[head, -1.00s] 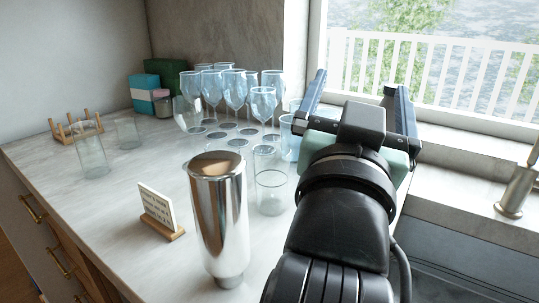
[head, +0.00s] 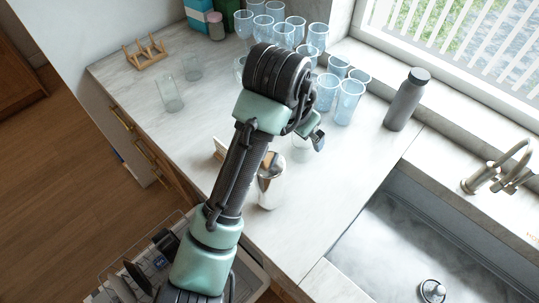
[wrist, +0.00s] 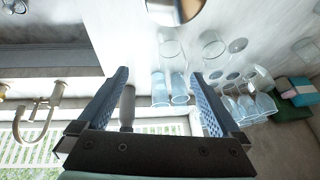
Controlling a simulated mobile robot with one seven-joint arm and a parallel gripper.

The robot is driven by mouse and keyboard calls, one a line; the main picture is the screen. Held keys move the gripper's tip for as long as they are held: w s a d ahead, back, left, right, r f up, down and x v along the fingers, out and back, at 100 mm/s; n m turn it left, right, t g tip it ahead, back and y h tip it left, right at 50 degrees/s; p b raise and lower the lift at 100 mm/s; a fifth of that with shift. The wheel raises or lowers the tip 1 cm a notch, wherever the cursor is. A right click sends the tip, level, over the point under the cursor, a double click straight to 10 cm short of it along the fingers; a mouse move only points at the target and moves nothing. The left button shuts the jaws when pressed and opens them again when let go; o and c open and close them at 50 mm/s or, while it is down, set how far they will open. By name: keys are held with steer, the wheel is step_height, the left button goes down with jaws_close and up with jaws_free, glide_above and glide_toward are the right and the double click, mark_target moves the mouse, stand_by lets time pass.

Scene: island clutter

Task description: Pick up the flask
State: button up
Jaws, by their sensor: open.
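The flask (head: 405,100), a matte grey bottle with a dark cap, stands upright on the counter near the window ledge, right of the blue glasses. In the wrist view the flask (wrist: 127,108) shows beyond the fingers, close to the left finger in the picture and partly hidden by it. My gripper (wrist: 160,76) is open, with nothing between its fingers. In the head view my gripper (head: 315,140) is mostly hidden by my arm, left of the flask and apart from it.
A shiny metal shaker (head: 270,185) stands beside my arm, with a clear glass (head: 302,148) near it. Blue tumblers (head: 348,102) stand between my gripper and the flask. Stemmed glasses (head: 285,35) crowd the back. A sink (head: 390,235) lies at the right.

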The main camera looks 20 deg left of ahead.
mark_target(271, 175)
steer(key=s+a+r+g+p, duration=0.1)
steer(key=s+p, duration=0.1)
steer(key=s+a+g+p, duration=0.1)
steer(key=s, duration=0.1)
steer(key=s+a+r+g+p, duration=0.1)
steer(key=s+p, duration=0.1)
steer(key=shift+s+a+r+g+p, duration=0.1)
steer(key=shift+a+r+g+p, duration=0.2)
steer(key=shift+r+g+p, duration=0.1)
steer(key=shift+s+a+f, duration=0.1)
steer(key=shift+s+f, duration=0.1)
steer(key=f+b, duration=0.4)
steer(key=f, duration=0.2)
steer(key=shift+w+f, duration=0.1)
steer(key=shift+w, duration=0.1)
steer(key=shift+w+d+f+p, duration=0.15)
steer(key=shift+f+p, duration=0.3)
steer(key=shift+f, duration=1.25)
steer(key=shift+w+d+f+p, duration=0.15)
steer(key=shift+f+p, duration=0.25)
steer(key=shift+f, duration=1.3)
steer(key=c, duration=1.3)
steer(key=shift+r, duration=0.15)
